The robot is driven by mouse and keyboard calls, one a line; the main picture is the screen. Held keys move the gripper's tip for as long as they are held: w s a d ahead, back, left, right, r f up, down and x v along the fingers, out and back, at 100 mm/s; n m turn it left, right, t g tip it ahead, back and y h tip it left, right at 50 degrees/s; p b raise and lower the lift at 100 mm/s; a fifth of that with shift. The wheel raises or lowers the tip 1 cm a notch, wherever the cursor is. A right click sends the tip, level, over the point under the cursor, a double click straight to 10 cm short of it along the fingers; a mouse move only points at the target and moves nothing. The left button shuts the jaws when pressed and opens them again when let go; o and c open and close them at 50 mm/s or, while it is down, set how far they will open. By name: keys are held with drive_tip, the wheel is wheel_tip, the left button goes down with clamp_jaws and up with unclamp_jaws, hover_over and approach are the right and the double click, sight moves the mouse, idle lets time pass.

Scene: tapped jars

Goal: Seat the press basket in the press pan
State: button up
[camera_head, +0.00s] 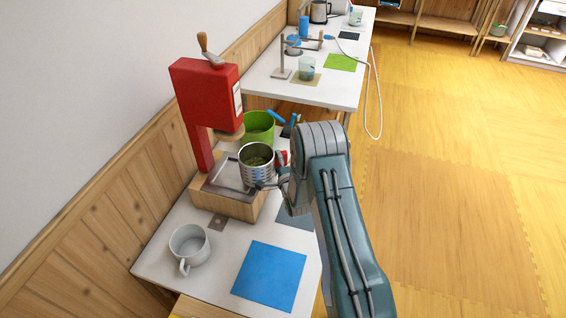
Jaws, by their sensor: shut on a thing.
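The press basket (258,172) is a metal, perforated, open-topped cylinder with dark greenish contents. It is upright at the right side of the press pan (219,186), a shallow metal pan on the wooden base of the red press (207,95). My gripper (262,185) comes from the right and is shut on the basket's near right side; the arm hides part of the fingers.
A green bucket (258,126) stands behind the basket. A white mug (188,246) and a blue mat (269,276) lie nearer on the white table (222,262). A second table behind holds a stand and a glass jar (306,69). The wall is close on the left.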

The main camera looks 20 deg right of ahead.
sight(254, 158)
drive_tip(key=shift+w+a+r, duration=0.1)
drive_tip(key=shift+w+a, duration=0.7)
drive_tip(key=shift+a, duration=0.4)
drive_tip(key=shift+w+a+f, duration=0.1)
drive_tip(key=shift+w+a, duration=0.75)
drive_tip(key=shift+a, duration=0.35)
drive_tip(key=shift+w+a+r, duration=0.1)
drive_tip(key=shift+w+a, duration=0.7)
drive_tip(key=shift+a, duration=0.4)
drive_tip(key=shift+f, duration=0.5)
drive_tip(key=shift+f, duration=0.95)
drive_tip(key=o, duration=1.1)
drive_tip(key=shift+c, duration=0.2)
drive_tip(key=shift+s+f, duration=0.1)
drive_tip(key=shift+f, duration=0.05)
